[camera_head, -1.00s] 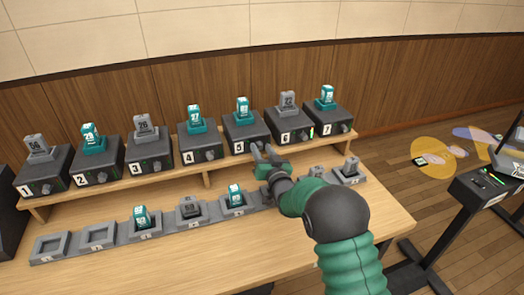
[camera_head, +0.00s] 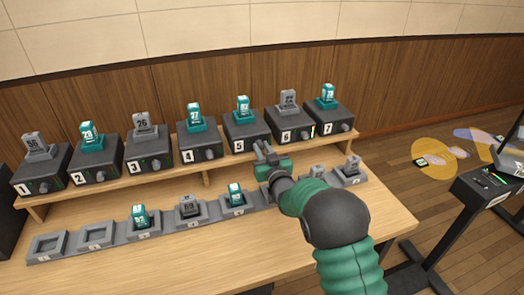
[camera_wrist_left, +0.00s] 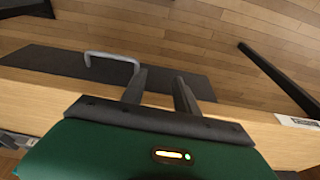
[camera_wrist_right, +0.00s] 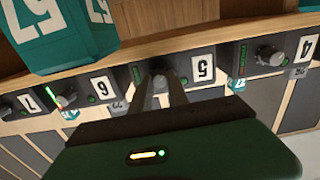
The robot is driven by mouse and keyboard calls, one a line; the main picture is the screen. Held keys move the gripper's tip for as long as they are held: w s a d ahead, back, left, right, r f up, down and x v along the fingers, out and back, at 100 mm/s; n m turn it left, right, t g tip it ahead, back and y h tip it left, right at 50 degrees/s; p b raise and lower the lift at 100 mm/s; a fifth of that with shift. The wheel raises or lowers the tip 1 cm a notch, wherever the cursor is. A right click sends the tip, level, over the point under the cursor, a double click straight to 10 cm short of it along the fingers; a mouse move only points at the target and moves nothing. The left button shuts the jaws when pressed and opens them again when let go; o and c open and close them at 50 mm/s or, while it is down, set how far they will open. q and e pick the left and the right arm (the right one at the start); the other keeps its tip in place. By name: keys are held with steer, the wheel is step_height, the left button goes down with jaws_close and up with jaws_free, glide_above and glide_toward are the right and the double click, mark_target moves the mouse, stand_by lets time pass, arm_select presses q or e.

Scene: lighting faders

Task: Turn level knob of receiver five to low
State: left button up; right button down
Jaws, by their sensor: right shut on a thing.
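Receiver five (camera_head: 246,131) is a dark box on the raised wooden shelf, with a white 5 label and a teal pack on top. My right gripper (camera_head: 263,147) is at its front face, and in the head view it covers the level knob. In the right wrist view the knob (camera_wrist_right: 158,82) shows partly between the two fingers, beside the 5 label (camera_wrist_right: 203,68). The right gripper is shut on this knob. The knob's pointer direction cannot be made out. My left gripper (camera_wrist_left: 160,85) shows only in its wrist view, with fingers apart and nothing between them.
Receiver four (camera_head: 198,146) and receiver six (camera_head: 290,125) stand close on either side, with knobs of their own. A row of grey charging cradles (camera_head: 97,237) runs along the table below. A light grey handle (camera_wrist_left: 110,58) is near the left gripper.

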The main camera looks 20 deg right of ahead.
steer(key=c, duration=1.3)
jaws_free()
steer(key=s, duration=1.6)
steer(key=shift+s+d+f+p, duration=0.1)
steer(key=shift+s+d+p, duration=0.15)
steer(key=shift+s+p, duration=0.15)
